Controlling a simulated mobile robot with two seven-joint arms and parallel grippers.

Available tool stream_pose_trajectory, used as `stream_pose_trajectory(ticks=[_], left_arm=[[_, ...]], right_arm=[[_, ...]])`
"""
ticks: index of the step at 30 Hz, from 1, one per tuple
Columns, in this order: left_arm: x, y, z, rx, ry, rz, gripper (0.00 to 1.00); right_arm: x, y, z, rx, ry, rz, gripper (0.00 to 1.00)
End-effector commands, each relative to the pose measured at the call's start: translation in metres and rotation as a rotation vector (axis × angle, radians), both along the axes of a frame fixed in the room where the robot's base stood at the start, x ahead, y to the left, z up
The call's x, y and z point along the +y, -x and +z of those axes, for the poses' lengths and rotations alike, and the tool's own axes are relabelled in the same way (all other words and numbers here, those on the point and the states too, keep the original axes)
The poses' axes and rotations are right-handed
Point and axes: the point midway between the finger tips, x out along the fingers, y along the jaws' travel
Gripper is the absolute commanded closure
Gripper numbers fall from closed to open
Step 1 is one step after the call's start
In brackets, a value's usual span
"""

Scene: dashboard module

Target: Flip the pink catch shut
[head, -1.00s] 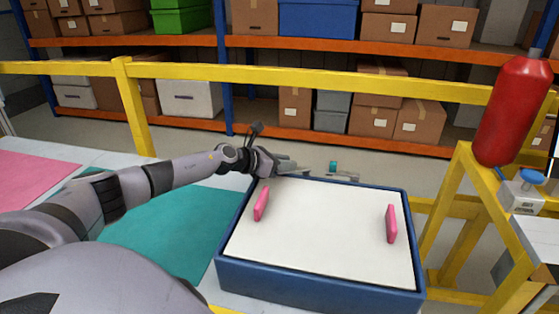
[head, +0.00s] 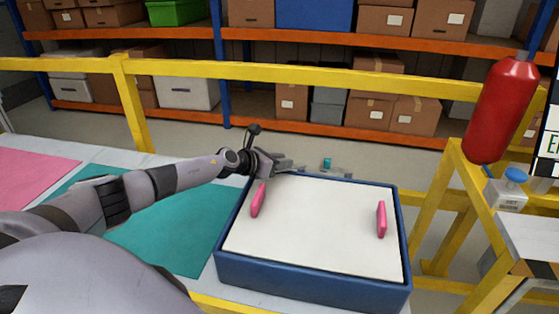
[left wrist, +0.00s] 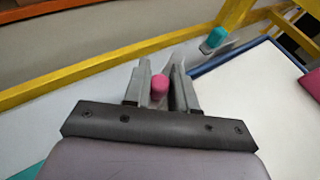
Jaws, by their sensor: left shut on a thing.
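The module is a blue box (head: 310,289) with a white top (head: 310,235), on the bench. The pink catch (left wrist: 159,87) shows in the left wrist view as a rounded pink tip between my fingers, beside the box's rim. My left gripper (left wrist: 160,80) is shut on it. In the head view my left gripper (head: 290,167) is at the back left edge of the box, and it hides the pink catch there. A teal catch (head: 327,163) stands farther right along the back edge; it also shows in the left wrist view (left wrist: 216,37). My right gripper is not in view.
Two pink handles stand up from the white top, one left (head: 258,200) and one right (head: 381,219). A yellow rail (head: 300,78) runs behind the bench. The teal mat (head: 165,230) is clear.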

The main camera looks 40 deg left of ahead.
Motion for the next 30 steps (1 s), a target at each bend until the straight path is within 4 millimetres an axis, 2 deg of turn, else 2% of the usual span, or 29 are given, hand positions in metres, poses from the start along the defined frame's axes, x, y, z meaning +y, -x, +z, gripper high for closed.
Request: stream_pose_trajectory(ticks=[5, 6, 8, 20, 30], left_arm=[[0.000, 0.000, -0.001, 0.002, -0.001, -0.001, 1.00], [0.000, 0.000, -0.001, 0.002, -0.001, -0.001, 0.71], [0.000, 0.000, -0.001, 0.002, -0.001, -0.001, 0.53], [0.001, 0.004, 0.002, 0.001, -0.002, -0.001, 0.53], [0.009, 0.039, 0.016, 0.003, -0.002, -0.001, 0.53]], right_arm=[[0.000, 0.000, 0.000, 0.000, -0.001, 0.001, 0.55], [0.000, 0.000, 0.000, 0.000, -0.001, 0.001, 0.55], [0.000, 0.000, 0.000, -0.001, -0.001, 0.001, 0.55], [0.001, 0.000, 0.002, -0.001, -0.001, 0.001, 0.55], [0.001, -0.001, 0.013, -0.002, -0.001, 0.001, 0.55]])
